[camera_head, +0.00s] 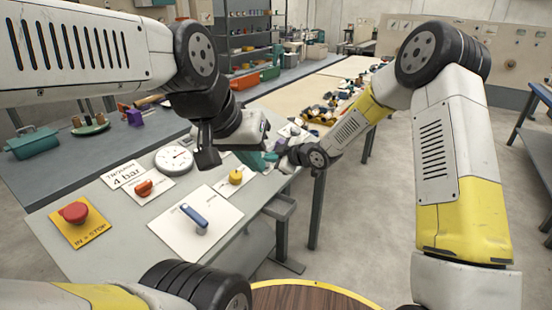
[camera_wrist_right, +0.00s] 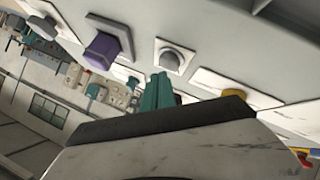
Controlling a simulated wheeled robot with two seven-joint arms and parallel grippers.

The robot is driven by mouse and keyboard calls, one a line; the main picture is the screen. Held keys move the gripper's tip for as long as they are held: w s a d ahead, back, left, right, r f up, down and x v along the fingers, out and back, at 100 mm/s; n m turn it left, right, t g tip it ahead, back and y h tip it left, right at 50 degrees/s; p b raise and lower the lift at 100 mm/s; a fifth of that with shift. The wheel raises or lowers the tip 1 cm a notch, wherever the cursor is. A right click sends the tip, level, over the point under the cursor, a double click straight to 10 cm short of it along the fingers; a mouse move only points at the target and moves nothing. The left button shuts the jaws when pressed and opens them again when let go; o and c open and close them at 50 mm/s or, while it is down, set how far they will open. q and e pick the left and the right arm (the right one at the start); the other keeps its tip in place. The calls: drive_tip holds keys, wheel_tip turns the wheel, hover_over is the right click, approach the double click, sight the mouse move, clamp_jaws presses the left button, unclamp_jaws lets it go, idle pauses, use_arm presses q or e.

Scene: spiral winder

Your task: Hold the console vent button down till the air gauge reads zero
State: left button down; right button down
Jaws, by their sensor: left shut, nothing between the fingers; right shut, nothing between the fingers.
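The grey console (camera_head: 120,232) carries a white round air gauge (camera_head: 174,159) with a thin dark needle; its reading is too small to tell. My right gripper (camera_wrist_right: 158,82) is shut and empty, its teal fingers just below a grey round button (camera_wrist_right: 173,58) on a white plate in the right wrist view. Whether they touch it I cannot tell, and its label is not readable.
The console also has a red stop button (camera_head: 75,212), an orange-red knob (camera_head: 144,188), a blue lever (camera_head: 194,218) and a yellow button (camera_head: 236,176). A purple knob (camera_wrist_right: 103,50) sits left of the grey button. A bench (camera_head: 60,165) with loose items stands behind.

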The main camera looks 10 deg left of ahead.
drive_tip(key=shift+f, duration=0.2)
drive_tip(key=shift+a+f, duration=0.2)
drive_tip(key=shift+f, duration=0.25)
idle(2.1)
drive_tip(key=shift+r, duration=0.1)
idle(2.0)
drive_tip(key=shift+d+r, duration=0.25)
drive_tip(key=shift+r, duration=0.5)
drive_tip(key=shift+r, duration=0.1)
drive_tip(key=shift+s+d+r, duration=0.1)
drive_tip(key=shift+d+r, duration=0.15)
drive_tip(key=shift+r, duration=0.5)
drive_tip(key=shift+s+d+r, duration=0.1)
drive_tip(key=shift+d+r, duration=0.15)
drive_tip(key=shift+r, duration=0.55)
drive_tip(key=shift+s+d+r, duration=0.1)
drive_tip(key=shift+d+r, duration=0.15)
drive_tip(key=shift+r, duration=0.5)
